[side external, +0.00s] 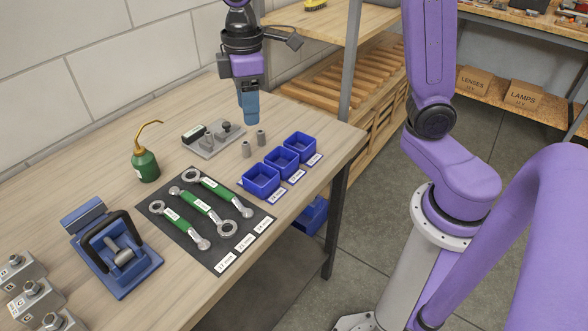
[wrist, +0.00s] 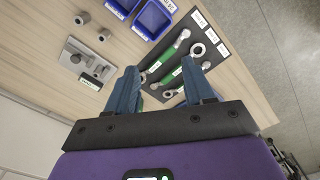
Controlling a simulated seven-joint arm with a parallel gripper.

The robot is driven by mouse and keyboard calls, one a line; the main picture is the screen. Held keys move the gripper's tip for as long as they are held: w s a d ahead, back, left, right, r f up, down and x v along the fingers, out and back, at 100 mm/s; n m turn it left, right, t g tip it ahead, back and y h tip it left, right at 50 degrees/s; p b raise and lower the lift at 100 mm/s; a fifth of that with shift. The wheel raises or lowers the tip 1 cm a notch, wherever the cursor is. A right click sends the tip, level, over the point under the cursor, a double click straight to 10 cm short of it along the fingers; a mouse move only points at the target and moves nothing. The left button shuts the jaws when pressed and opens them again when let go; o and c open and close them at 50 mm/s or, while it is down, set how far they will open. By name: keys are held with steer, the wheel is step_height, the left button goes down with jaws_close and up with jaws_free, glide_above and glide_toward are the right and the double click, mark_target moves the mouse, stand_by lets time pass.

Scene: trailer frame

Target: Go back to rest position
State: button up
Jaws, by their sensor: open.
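My gripper (side external: 249,108) hangs above the back of the wooden workbench (side external: 338,137) in the side view, with its blue fingers pointing down. In the wrist view my gripper (wrist: 165,88) shows two blue fingers spread apart with nothing between them. Below it and near it stand two small grey cylinders (side external: 254,143), apart from the fingers. They also show in the wrist view, as one cylinder (wrist: 82,18) and another (wrist: 104,34).
Three blue bins (side external: 279,164) line the bench's right edge. A grey plate with pegs (side external: 214,138) is behind. A black mat (side external: 211,240) holds green-handled wrenches (side external: 205,204). A green oil can (side external: 145,164), a blue vise-like fixture (side external: 112,250) and bolt blocks (side external: 25,290) stand left.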

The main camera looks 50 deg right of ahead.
steer(key=s+d+f, duration=0.2)
steer(key=s, duration=0.5)
steer(key=s+d+f+n, duration=0.1)
steer(key=s+d, duration=0.1)
steer(key=s, duration=0.6)
steer(key=s+d+f, duration=0.2)
steer(key=s, duration=0.6)
steer(key=shift+s+d+f+n, duration=0.25)
steer(key=shift+d+f+n, duration=0.1)
steer(key=shift+n, duration=0.05)
